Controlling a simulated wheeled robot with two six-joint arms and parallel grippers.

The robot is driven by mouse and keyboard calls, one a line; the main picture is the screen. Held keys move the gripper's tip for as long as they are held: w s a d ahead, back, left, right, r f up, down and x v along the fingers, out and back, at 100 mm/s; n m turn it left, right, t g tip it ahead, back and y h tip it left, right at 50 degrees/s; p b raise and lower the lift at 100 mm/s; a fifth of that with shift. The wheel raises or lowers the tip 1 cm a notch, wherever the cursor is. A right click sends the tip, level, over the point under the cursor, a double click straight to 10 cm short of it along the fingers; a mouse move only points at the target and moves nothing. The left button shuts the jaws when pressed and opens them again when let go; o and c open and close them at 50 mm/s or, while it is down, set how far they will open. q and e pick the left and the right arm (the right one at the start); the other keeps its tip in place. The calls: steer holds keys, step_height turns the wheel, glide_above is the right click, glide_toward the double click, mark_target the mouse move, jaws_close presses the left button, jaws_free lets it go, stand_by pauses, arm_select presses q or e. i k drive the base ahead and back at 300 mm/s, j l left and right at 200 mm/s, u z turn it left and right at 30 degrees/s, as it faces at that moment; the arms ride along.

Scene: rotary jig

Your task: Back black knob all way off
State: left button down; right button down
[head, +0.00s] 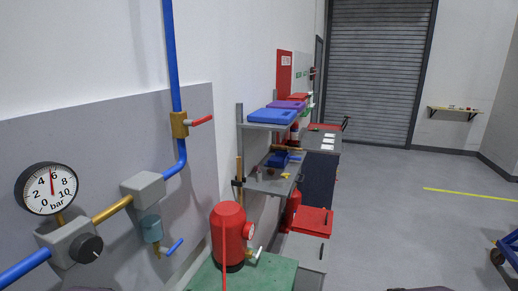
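The black knob (86,249) is at the lower left of the head view. It sits on the front of a grey regulator block (60,238) on a wall pipe, with a light mark on its face. A round white pressure gauge (47,188) stands above the block, marked in bar. Its red needle points nearly straight up, at about 5. Neither gripper can be made out. Only dark slivers show at the bottom edge, and nothing of mine touches the knob.
A brass pipe joins a second grey block (143,188) with a bowl (151,229) and blue lever (174,246). A red-handled valve (180,124) is on the blue pipe above. A red tank (229,237) stands on a green bench (262,277). Open floor (400,215) lies right.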

mark_target(86, 248)
steer(key=k+u, duration=0.1)
steer(key=u, duration=0.35)
steer(key=k+u, duration=0.1)
steer(key=u, duration=0.35)
steer(key=i+l+u, duration=0.1)
steer(key=u, duration=0.55)
steer(key=i+l, duration=0.05)
steer(key=i, duration=0.05)
